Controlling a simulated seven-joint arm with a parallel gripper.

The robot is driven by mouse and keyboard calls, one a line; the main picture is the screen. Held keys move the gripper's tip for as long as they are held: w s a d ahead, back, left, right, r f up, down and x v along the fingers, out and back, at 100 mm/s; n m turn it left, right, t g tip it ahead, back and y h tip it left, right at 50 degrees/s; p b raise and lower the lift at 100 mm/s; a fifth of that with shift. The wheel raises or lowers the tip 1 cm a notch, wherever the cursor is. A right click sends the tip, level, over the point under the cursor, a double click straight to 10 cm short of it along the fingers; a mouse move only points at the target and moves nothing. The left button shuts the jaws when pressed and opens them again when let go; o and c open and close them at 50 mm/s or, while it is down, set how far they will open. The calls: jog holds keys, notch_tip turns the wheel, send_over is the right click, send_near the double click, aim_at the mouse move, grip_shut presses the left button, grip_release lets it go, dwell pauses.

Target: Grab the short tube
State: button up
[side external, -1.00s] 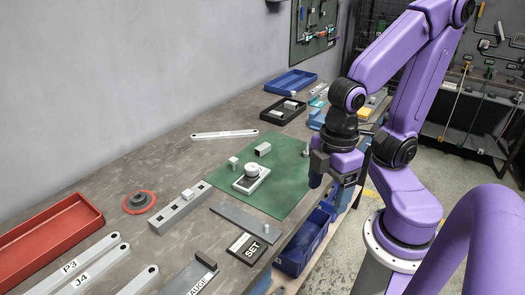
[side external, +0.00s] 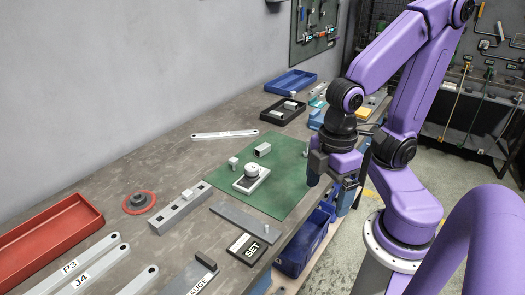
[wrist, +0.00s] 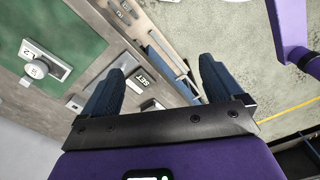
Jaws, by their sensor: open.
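The short tube (side external: 263,149) looks like a small grey square piece with a dark open end, lying on the green mat (side external: 225,178) toward its back edge. My gripper (side external: 330,185) is open and empty, above the bench's front edge, to the right of the tube and apart from it. In the wrist view, my gripper's two blue fingers (wrist: 160,72) are spread wide over the bench edge and floor. I cannot make out the tube in the wrist view.
A gauge-like device (side external: 251,180) and a small block (side external: 233,161) sit on the mat. A slim upright pin (side external: 306,148) stands close to my gripper. A black tray (side external: 283,110) lies behind.

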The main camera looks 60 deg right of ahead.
jog(key=w+f+m+y, duration=0.2)
jog(key=w+m+y, duration=0.4)
jog(key=w+m, duration=0.55)
jog(key=w+f+m+y, duration=0.4)
jog(key=w+m, duration=0.5)
jog(key=m, duration=0.6)
jog(key=m+t+h, duration=1.2)
jog(key=m+t, duration=0.1)
jog(key=m, duration=1)
send_near(263, 147)
jog(key=x, duration=0.4)
jog(key=shift+d+f, duration=0.1)
jog(key=shift+f, duration=0.2)
jog(key=shift+m, duration=0.25)
jog(key=shift+r+x, duration=0.2)
jog(key=shift+x, duration=2.45)
jog(key=shift+w, duration=0.1)
